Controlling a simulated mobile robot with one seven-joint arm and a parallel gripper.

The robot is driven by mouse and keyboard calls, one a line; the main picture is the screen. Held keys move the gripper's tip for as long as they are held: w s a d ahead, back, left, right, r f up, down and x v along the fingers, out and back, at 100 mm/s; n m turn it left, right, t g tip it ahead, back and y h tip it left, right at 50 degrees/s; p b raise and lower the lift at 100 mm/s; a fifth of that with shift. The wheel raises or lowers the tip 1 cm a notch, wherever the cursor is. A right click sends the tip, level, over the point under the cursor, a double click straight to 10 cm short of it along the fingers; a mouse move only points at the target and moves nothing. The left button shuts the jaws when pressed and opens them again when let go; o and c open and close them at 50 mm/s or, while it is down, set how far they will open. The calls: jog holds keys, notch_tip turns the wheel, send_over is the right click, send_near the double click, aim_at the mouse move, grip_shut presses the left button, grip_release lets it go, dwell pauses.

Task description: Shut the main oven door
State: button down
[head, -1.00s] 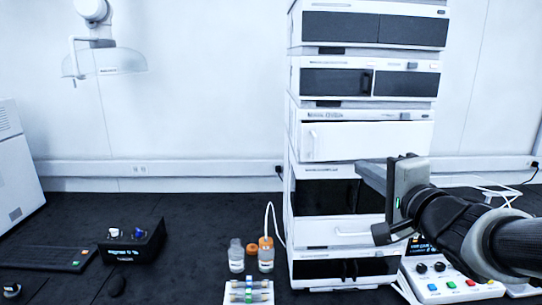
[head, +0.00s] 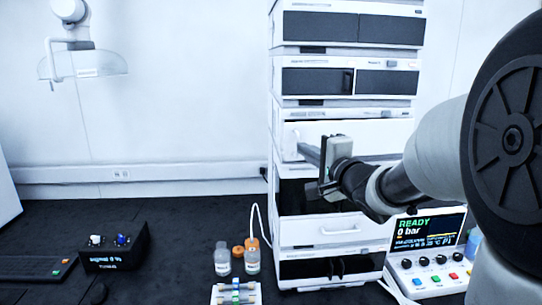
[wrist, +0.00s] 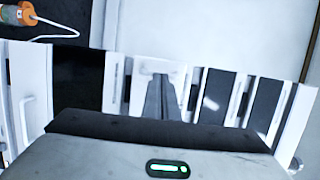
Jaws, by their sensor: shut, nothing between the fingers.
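The oven door (head: 370,136) is taken to be the white panel with an upright handle (head: 296,138) at its left, midway up the instrument stack in the head view. It lies nearly in line with the stack's front; I cannot tell whether it is flush or slightly ajar. My gripper (head: 303,151) is shut and empty, its fingers pointing at the left part of this door, close to the handle. Contact cannot be told. In the wrist view the door (wrist: 178,90) lies beyond the dark closed fingers (wrist: 160,85). My gripper hides part of the door's lower edge.
Below the door is a dark-fronted module (head: 297,195) with a white handled panel (head: 335,230). Bottles (head: 252,262) and a vial rack (head: 236,293) stand left of the stack's base. A control box (head: 430,255) reading READY stands at right, under my arm.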

jog(key=shift+w+a, duration=0.1)
jog(key=shift+w, duration=0.2)
jog(key=p+x, duration=0.1)
jog(key=x, duration=0.3)
jog(key=shift+r, duration=0.15)
jog(key=shift+s+r, duration=0.1)
jog(key=shift+r, duration=0.05)
dwell(0.3)
